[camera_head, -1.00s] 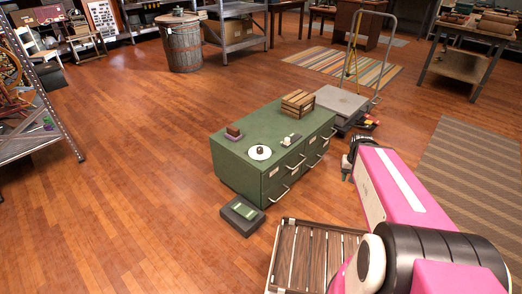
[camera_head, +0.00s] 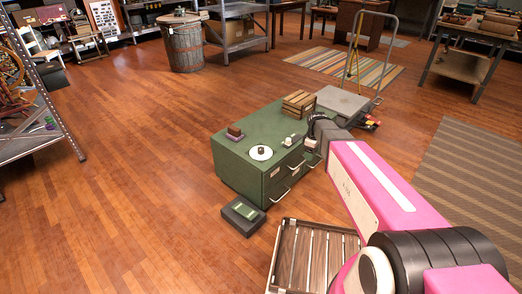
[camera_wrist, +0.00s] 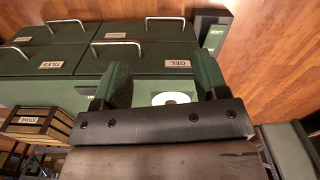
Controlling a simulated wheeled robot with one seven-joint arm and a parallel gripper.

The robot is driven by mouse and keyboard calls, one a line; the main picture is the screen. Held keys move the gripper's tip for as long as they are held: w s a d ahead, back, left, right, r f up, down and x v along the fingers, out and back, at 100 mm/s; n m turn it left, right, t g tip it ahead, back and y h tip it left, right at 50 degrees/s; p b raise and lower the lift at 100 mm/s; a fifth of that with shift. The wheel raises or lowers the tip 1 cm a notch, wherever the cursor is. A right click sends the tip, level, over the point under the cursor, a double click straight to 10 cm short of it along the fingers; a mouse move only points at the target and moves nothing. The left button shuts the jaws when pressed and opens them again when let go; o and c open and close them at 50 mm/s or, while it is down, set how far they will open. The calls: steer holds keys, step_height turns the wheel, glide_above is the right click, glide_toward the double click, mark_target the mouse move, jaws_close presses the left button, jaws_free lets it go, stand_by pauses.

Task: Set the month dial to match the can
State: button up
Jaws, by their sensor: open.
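The likely month dial is a white disc (camera_head: 261,153) with a brown knob, on the near part of the green cabinet's top (camera_head: 240,150). In the wrist view part of the white disc (camera_wrist: 161,98) shows between my fingers, partly hidden by the gripper body. I cannot identify a can, nor read the dial's setting.
A brown block on a purple base (camera_head: 234,133) and a wooden crate (camera_head: 298,103) stand on the cabinet. Drawer handles (camera_wrist: 118,43) stick out from its front. A dark box with a green label (camera_head: 242,213) lies on the floor. A slatted wooden platform (camera_head: 312,255) is in front.

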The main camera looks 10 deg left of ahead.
steer(key=w+a+n, duration=0.7)
steer(key=a+n, duration=0.1)
steer(key=a, duration=0.5)
steer(key=n, duration=0.8)
glide_toward(261, 148)
step_height(261, 148, down, 10)
steer(key=shift+s+f, duration=0.1)
steer(key=shift+s, duration=0.05)
steer(key=c, duration=0.9)
